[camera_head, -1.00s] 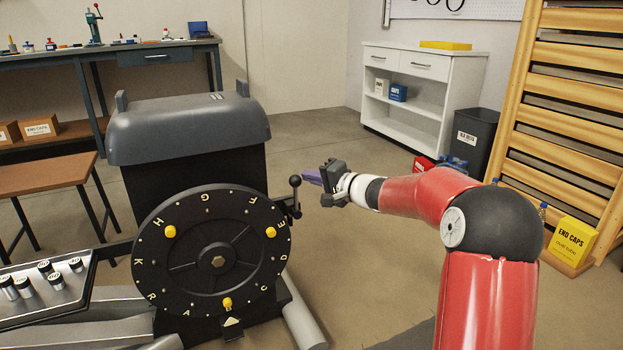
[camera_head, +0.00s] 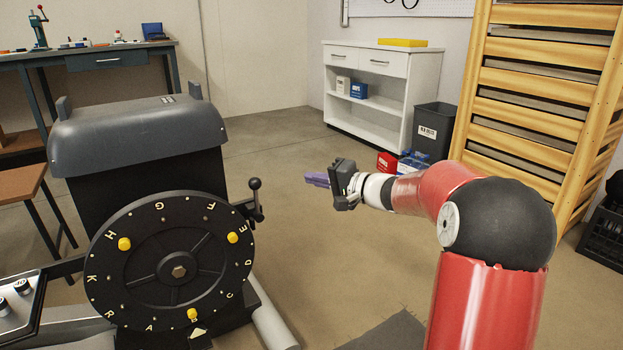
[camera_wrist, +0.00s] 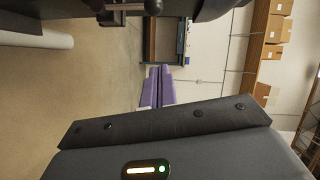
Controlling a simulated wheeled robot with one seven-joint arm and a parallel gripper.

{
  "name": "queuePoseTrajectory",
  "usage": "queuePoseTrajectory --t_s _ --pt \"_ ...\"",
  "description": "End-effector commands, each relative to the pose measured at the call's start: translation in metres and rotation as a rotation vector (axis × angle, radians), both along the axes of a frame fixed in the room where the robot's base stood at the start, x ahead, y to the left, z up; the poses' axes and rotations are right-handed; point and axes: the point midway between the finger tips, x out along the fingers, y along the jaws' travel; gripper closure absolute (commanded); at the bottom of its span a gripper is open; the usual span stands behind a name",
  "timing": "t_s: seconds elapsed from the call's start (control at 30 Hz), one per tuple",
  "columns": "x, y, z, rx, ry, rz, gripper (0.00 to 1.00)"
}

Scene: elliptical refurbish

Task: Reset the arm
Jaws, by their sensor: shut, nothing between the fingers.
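My arm reaches out from the right side of the head view, red with a black elbow, and bends to the left. My gripper (camera_head: 317,180) is at its end, held in the air to the right of the lettered dial machine and apart from it. Its purple fingers are together with nothing between them. In the wrist view the purple fingers (camera_wrist: 158,88) also lie side by side, pointing toward a bench and wall farther off.
The machine with its black lettered dial (camera_head: 180,268) and ball-ended lever (camera_head: 255,200) stands at left. A white cabinet (camera_head: 395,125), dark bin (camera_head: 432,135) and wooden slatted rack (camera_head: 535,100) stand behind. Open floor lies between the machine and the cabinet.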

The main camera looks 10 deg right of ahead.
Motion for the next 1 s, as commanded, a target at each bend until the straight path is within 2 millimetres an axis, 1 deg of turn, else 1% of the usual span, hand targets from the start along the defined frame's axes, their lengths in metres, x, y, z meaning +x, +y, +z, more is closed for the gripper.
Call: queuePoseTrajectory --t_s 0.17,0.27,0.33,0.37,0.4,0.47,0.5,0.57,0.6,0.67,0.7,0.8,0.9,1.0 --pt "-0.001 0.003 0.0 -0.006 0.003 0.005 1.0" --pt "-0.016 0.02 0.001 -0.054 0.027 0.043 1.0" --pt "-0.038 0.043 0.0 -0.132 0.063 0.095 1.0" --pt "-0.051 0.054 -0.002 -0.173 0.084 0.121 1.0" --pt "-0.071 0.068 -0.004 -0.239 0.113 0.155 1.0" --pt "-0.105 0.087 -0.01 -0.349 0.162 0.205 1.0" --pt "-0.13 0.096 -0.015 -0.424 0.195 0.232 1.0" --pt "-0.165 0.104 -0.022 -0.538 0.238 0.262 1.0" --pt "-0.188 0.106 -0.027 -0.612 0.263 0.275 1.0" --pt "-0.223 0.106 -0.034 -0.722 0.296 0.286 1.0" --pt "-0.244 0.103 -0.039 -0.793 0.314 0.288 1.0" --pt "-0.289 0.09 -0.05 -0.951 0.342 0.276 1.0" --pt "-0.322 0.075 -0.057 -1.073 0.352 0.253 1.0" --pt "-0.347 0.06 -0.064 -1.169 0.352 0.225 1.0"
